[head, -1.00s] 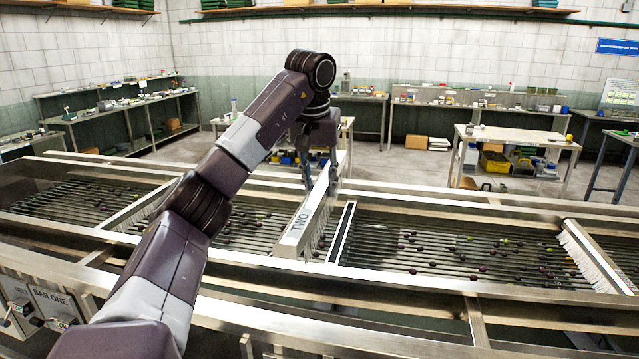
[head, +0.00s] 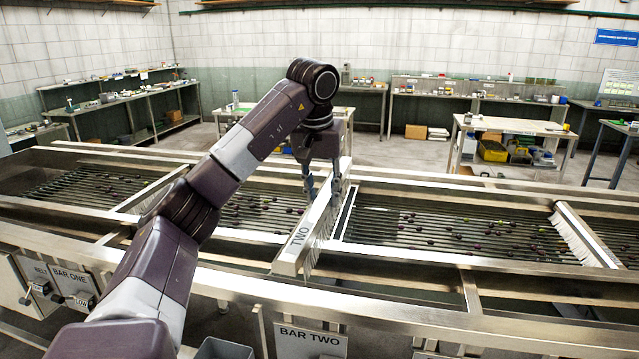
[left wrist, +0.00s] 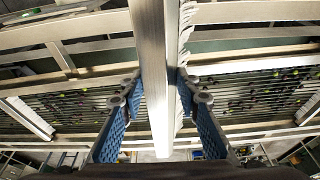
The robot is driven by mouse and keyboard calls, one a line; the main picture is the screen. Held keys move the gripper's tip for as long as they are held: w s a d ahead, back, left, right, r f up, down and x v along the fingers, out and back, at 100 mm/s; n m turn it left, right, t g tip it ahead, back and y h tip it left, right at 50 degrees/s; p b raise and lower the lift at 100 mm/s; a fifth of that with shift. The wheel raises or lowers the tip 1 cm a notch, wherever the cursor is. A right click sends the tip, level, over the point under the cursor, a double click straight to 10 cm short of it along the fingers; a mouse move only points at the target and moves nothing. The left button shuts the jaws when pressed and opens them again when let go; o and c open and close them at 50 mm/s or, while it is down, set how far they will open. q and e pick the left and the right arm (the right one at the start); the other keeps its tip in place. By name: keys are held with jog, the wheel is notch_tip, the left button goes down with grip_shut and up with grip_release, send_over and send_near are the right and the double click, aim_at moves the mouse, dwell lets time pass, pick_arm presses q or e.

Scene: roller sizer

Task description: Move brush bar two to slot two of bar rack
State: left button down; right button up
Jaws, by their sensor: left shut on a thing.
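Brush bar two (head: 322,222) is a long metal bar with pale bristles along its right side and TWO on its near end. It lies over the roller bed, its near end overlapping the near rail. My left gripper (head: 322,190) is shut across the bar from above, towards its far part. In the left wrist view the bar (left wrist: 152,75) runs between the blue-padded fingers (left wrist: 158,90), bristles on the right. How far the bar is above the rollers is hard to tell. The bar rack is not identifiable in these views. My right gripper is not in view.
The roller bed (head: 440,235) carries scattered dark and green fruit. Another brush bar (head: 585,238) sits across it on the right. A cross member (head: 343,215) is close right of bar two. BAR TWO (head: 310,340) and BAR ONE (head: 70,280) plates are on the near side.

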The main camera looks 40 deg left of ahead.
aim_at(326, 205)
pick_arm(q)
jog(key=shift+m, duration=0.3)
jog(key=s+d+f, duration=0.2)
jog(key=d+f, duration=0.1)
jog(key=shift+s+d, duration=0.15)
jog(key=shift+d, duration=0.05)
jog(key=s+d+f+m, duration=0.1)
jog(key=s+d+f, duration=0.3)
jog(key=d+f, duration=0.4)
jog(key=s+d+f+m+h, duration=0.1)
jog(key=s+d+f+m, duration=0.1)
jog(key=s+d+f, duration=0.3)
jog(key=s+d+f+m, duration=0.1)
jog(key=s+d+f, duration=0.4)
jog(key=d+f, duration=0.8)
jog(key=shift+f+m, duration=0.3)
jog(key=shift+m, duration=0.1)
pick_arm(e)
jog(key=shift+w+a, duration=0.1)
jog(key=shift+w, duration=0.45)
